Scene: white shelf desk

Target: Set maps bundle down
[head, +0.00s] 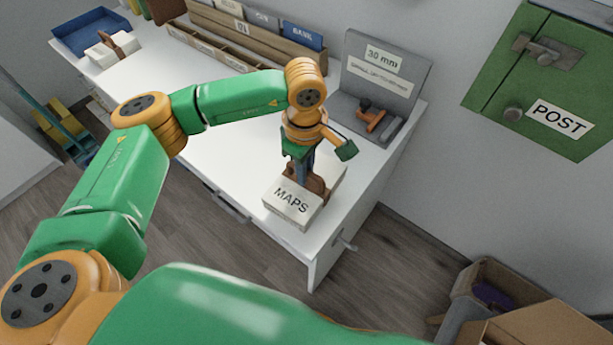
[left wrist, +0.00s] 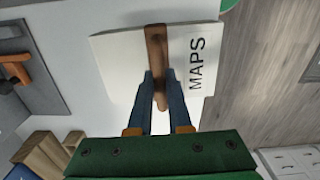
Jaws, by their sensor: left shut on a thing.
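The maps bundle (head: 291,203) is a white block marked MAPS with a brown strap handle (left wrist: 156,60) across it. It is at the near right end of the white desk (head: 233,146), close to the front edge. In the head view it looks to be on or just above the desktop; I cannot tell if it touches. My left gripper (head: 303,178) points down from above and is shut on the brown strap. The left wrist view shows its two blue fingers (left wrist: 160,92) on either side of the strap. My right gripper is not in view.
A grey stand marked 30 mm (head: 385,72) with an orange-and-black tool (head: 374,118) is behind the bundle. A wooden sorter (head: 255,40) lines the back. Another strapped white bundle (head: 112,48) and a blue tray (head: 91,32) are at the far left. The desk's middle is clear.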

